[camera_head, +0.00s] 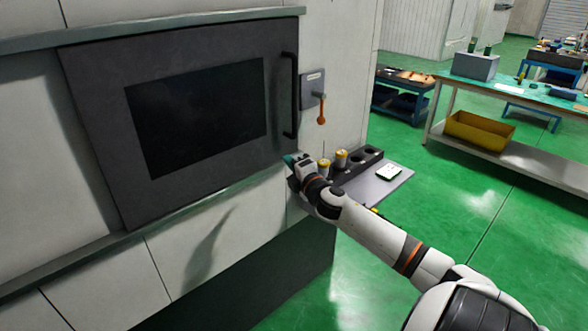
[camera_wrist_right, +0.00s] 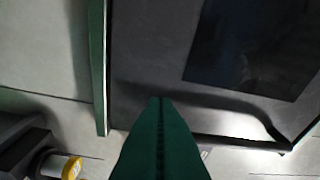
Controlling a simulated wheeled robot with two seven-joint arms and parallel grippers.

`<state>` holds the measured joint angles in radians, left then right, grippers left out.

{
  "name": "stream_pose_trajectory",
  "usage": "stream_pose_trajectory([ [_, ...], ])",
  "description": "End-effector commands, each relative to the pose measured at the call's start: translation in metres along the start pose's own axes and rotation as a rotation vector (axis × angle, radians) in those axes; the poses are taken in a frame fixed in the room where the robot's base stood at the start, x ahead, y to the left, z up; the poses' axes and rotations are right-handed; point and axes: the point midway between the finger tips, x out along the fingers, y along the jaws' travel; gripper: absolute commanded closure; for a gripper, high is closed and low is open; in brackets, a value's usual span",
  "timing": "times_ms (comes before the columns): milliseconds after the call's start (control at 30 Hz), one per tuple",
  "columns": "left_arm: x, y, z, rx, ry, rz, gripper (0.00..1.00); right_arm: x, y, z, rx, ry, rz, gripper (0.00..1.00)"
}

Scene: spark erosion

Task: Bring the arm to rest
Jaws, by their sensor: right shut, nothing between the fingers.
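My right arm reaches in from the lower right of the head view. Its gripper (camera_head: 289,159) is at the lower right corner of the dark machine door (camera_head: 90,120), below the black vertical handle (camera_head: 290,95). In the right wrist view the green fingers (camera_wrist_right: 160,100) are pressed together with nothing between them. The door (camera_wrist_right: 150,50) and its dark window (camera_wrist_right: 250,45) lie behind them. I cannot tell the exact gap between fingertips and door. The door looks shut. My left gripper is not in view.
A grey shelf (camera_head: 385,188) beside the machine holds yellow-topped cylinders (camera_head: 323,167), a dark holder block and a small white device (camera_head: 389,173). An orange lever (camera_head: 321,110) hangs right of the door. A workbench (camera_head: 500,88) with a yellow bin (camera_head: 478,133) stands beyond open green floor.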

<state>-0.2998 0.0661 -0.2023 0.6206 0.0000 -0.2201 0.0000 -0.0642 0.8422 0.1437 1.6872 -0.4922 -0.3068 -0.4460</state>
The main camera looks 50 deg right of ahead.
Motion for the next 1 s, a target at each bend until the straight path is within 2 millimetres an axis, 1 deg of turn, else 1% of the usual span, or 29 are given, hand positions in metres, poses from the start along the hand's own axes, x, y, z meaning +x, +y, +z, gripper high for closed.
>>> stream_pose_trajectory([
  [33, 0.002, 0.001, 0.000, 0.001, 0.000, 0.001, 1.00, -0.007, 0.002, 0.000, 0.000, 0.000, 0.002, 1.00],
  [200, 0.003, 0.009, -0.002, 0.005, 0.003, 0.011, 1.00, -0.018, 0.001, 0.000, 0.001, 0.000, 0.001, 1.00],
  [467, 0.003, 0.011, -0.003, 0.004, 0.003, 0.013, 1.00, -0.020, 0.001, 0.000, 0.002, 0.001, 0.001, 1.00],
  [567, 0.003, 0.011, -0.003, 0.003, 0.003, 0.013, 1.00, -0.021, 0.013, 0.000, 0.020, 0.005, 0.024, 1.00],
  [667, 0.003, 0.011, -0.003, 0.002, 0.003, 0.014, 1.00, -0.025, 0.053, 0.000, 0.077, 0.020, 0.095, 1.00],
  [700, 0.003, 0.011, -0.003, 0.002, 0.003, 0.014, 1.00, -0.029, 0.076, 0.001, 0.112, 0.028, 0.139, 1.00],
  [767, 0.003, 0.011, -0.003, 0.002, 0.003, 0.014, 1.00, -0.037, 0.118, 0.004, 0.173, 0.046, 0.214, 1.00],
  [800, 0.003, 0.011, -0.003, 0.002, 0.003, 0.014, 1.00, -0.046, 0.148, 0.007, 0.218, 0.058, 0.268, 1.00],
  [867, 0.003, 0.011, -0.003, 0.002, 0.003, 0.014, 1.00, -0.061, 0.191, 0.014, 0.285, 0.079, 0.348, 1.00],
  [900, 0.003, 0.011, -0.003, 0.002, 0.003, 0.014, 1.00, -0.073, 0.220, 0.019, 0.328, 0.094, 0.401, 1.00],
  [967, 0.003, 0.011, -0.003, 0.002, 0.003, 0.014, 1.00, -0.093, 0.261, 0.029, 0.390, 0.118, 0.479, 1.00],
  [1000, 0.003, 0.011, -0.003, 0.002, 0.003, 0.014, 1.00, -0.108, 0.287, 0.036, 0.432, 0.135, 0.531, 1.00],
])
